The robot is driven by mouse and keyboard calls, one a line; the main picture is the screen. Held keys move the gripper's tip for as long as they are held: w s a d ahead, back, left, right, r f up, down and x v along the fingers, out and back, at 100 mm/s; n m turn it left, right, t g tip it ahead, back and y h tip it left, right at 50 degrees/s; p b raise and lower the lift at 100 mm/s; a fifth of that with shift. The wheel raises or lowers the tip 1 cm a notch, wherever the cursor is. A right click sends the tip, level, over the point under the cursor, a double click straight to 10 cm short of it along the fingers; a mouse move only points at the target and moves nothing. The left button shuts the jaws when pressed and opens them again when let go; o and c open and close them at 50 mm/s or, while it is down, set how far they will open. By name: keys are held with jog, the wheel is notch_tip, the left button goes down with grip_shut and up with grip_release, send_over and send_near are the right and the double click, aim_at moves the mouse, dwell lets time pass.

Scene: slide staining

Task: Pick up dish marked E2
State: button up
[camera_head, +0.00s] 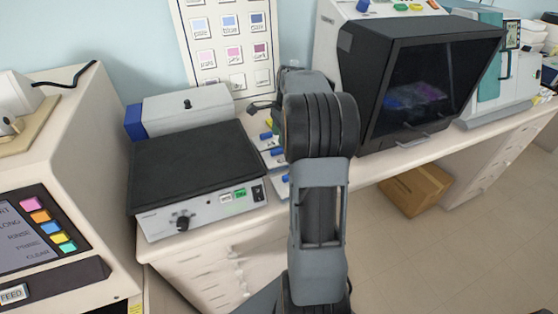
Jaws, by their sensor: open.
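My arm reaches up the middle of the picture, and its dark wrist covers most of my gripper (264,107). Only a small dark part of the gripper shows left of the wrist, over the bench; it looks open, with nothing seen in it. Several small pale items with blue knobs (278,152) stand on the bench just left of the arm, below the gripper and partly hidden by the arm. Their marks are too small to read. I cannot tell which thing is the dish marked E2.
A flat black-topped device (190,160) stands left of the arm, with a grey and blue box (180,110) behind it. A dark-hooded cabinet (420,80) stands right. A control panel (40,235) is at left. A cardboard box (415,190) lies on the floor below.

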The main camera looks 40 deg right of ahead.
aim_at(277, 149)
jog(key=shift+w+a+f, duration=0.1)
jog(key=shift+a+f, duration=0.1)
jog(key=shift+f, duration=0.75)
jog(key=shift+w+a+f, duration=0.1)
jog(key=shift+a+f, duration=0.1)
jog(key=shift+f, duration=0.75)
jog(key=shift+w+a+f, duration=0.1)
jog(key=shift+a+f, duration=0.1)
jog(key=shift+f, duration=0.75)
jog(key=shift+c, duration=0.3)
grip_shut()
